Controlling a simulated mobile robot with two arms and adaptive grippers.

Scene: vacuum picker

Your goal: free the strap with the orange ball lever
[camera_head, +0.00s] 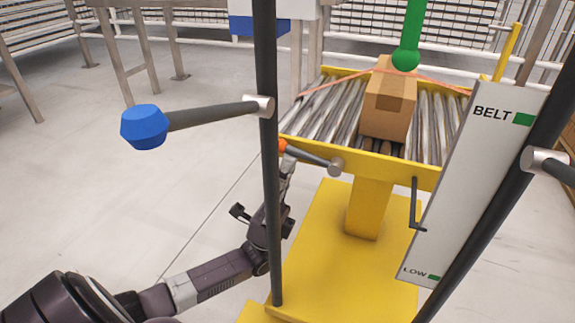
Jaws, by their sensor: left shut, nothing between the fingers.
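The orange ball (282,146) is at the left end of a grey lever (312,157), whose pivot is on the front yellow edge of the roller conveyor. A thin orange-red strap (436,82) runs across the cardboard box (388,108) on the rollers, reaching down to both sides. My left gripper (287,166) is shut and empty, just below the orange ball; I cannot tell whether it touches. The dark upright post partly hides the area to its left. My right gripper is not in view.
A dark post (267,70) with a blue-knobbed lever (145,127) stands in front of my left arm. A green rod (410,30) ends in a ball above the box. A BELT/LOW panel (465,180) and another dark post are at right. The floor at left is clear.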

